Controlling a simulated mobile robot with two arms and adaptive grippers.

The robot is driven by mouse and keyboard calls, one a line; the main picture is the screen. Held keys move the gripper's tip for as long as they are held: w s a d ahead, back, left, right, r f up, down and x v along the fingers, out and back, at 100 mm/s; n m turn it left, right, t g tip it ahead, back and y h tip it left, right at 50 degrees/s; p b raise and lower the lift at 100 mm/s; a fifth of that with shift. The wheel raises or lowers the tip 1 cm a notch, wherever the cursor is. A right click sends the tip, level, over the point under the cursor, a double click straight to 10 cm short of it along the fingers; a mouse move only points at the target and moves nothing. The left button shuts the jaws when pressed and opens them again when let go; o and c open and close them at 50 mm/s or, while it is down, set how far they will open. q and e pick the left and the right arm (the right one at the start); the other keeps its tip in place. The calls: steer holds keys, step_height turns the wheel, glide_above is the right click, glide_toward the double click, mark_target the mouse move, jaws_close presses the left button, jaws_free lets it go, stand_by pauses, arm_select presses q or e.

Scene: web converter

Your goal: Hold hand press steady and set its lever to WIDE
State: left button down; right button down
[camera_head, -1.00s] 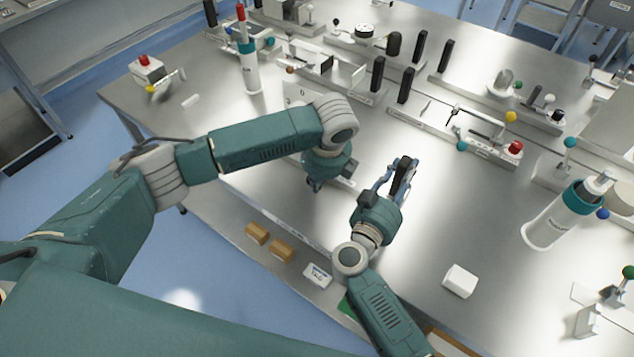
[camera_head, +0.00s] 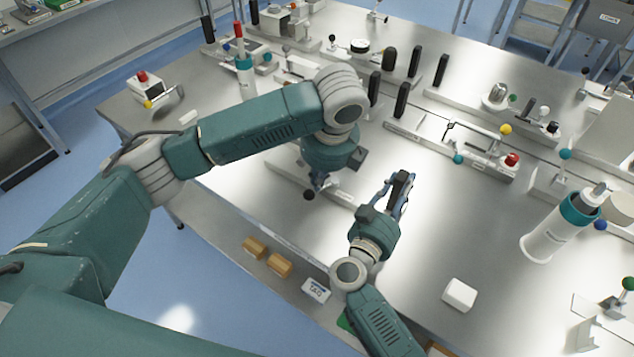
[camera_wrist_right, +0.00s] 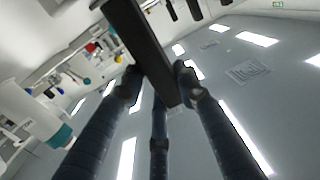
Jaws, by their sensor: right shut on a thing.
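My right gripper (camera_head: 400,192) is shut on a dark bar (camera_head: 402,179) above the bench. In the right wrist view the dark bar (camera_wrist_right: 145,50) runs between its fingers. My left gripper (camera_head: 318,182) points down over a low grey base plate (camera_head: 342,196). A black ball knob (camera_head: 309,195) shows beside its fingertips; I cannot tell whether they touch it or are shut. My left wrist hides much of what lies beneath. I cannot tell for certain which device is the hand press, and no WIDE marking is readable.
Several black upright blocks (camera_head: 402,100) stand behind the arms. A fixture with yellow and red knobs (camera_head: 470,140) and a white teal-collared cylinder (camera_head: 552,228) stand to the right. A white block (camera_head: 460,294) lies near the front. The bench right of my right gripper is mostly clear.

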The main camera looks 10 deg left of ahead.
steer(key=shift+s+f+p, duration=0.1)
steer(key=shift+f+p, duration=0.2)
steer(key=shift+p, duration=0.35)
stand_by(0.4)
steer(key=c, duration=1.2)
jaws_free()
steer(key=shift+r, duration=0.15)
steer(key=v, duration=1.1)
steer(key=shift+s+a+r, duration=0.15)
steer(key=shift+s, duration=0.15)
